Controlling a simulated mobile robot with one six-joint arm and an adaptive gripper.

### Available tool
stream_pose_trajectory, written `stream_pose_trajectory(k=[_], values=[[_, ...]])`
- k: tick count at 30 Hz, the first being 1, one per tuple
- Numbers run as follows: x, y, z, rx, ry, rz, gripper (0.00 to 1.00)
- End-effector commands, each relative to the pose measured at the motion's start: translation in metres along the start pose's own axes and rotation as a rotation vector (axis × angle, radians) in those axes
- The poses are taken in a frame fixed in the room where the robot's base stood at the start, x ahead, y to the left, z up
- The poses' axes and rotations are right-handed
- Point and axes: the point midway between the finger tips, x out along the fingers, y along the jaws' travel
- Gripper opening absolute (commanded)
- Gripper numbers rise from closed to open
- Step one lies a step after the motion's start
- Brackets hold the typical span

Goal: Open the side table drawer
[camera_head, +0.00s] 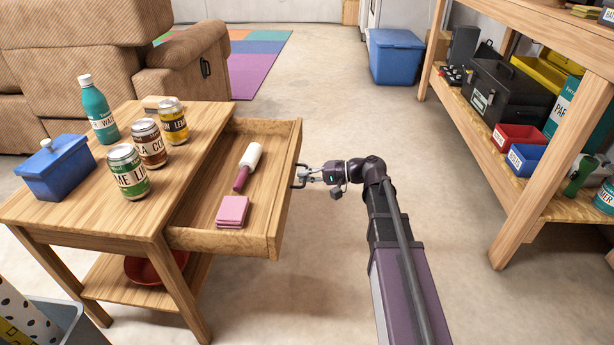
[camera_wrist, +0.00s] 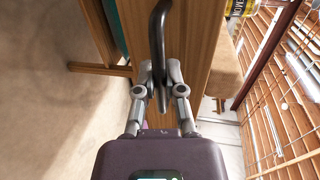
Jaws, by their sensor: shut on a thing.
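The wooden side table (camera_head: 70,218) stands at the left in the head view. Its drawer (camera_head: 270,205) is pulled well out to the right. Inside the drawer lie a white and dark pink roller-like item (camera_head: 248,166) and a pink stack (camera_head: 232,211). My gripper (camera_head: 302,176) is at the drawer front, shut on the dark handle (camera_wrist: 157,35). In the wrist view, my gripper's fingers (camera_wrist: 159,76) are on both sides of the handle, against the wooden drawer front (camera_wrist: 196,50). The far side of the handle is partly hidden.
On the table top are a blue lidded box (camera_head: 57,172), a teal bottle (camera_head: 98,110) and several cans (camera_head: 128,172). A wooden shelf unit (camera_head: 520,190) stands at the right. A brown recliner (camera_head: 100,45) is behind the table. Floor between drawer and shelf is clear around my arm.

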Motion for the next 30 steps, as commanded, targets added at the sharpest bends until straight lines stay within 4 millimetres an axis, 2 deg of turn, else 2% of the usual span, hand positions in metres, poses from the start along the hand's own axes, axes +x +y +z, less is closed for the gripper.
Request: stream_pose_trajectory(k=[8, 9, 12, 30], values=[[0.0067, -0.0012, 0.004, -0.002, -0.014, 0.001, 0.0], [0.0069, -0.0013, 0.0041, -0.002, -0.014, 0.001, 0.24], [0.0075, -0.0014, 0.004, -0.002, -0.014, 0.001, 0.48], [0.0027, -0.0018, 0.0065, -0.001, -0.014, 0.012, 0.48]])
